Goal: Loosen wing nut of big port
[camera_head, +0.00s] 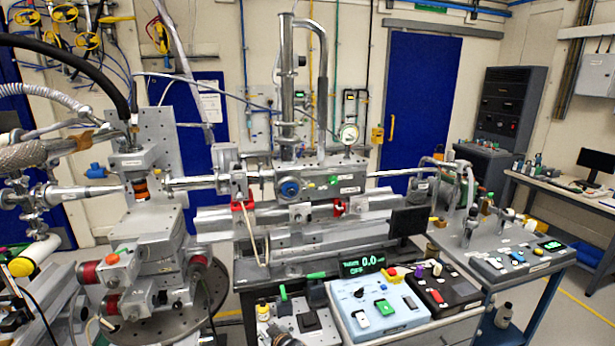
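A long silver beamline chamber (300,183) lies across the middle of the view on a metal bench. It carries a blue round knob (289,188) on its front and a tall bent steel pipe (287,80) on top. I cannot make out which part is the big port, and no wing nut is distinguishable at this size. My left gripper is not in view.
A light blue control box (381,310) and a dark box (437,290) stand at the front right, with a readout (362,264) behind them showing 0.0 and OFF. A sample stage with red-ended motors (104,272) and hoses crowds the left. Open floor lies at the far right.

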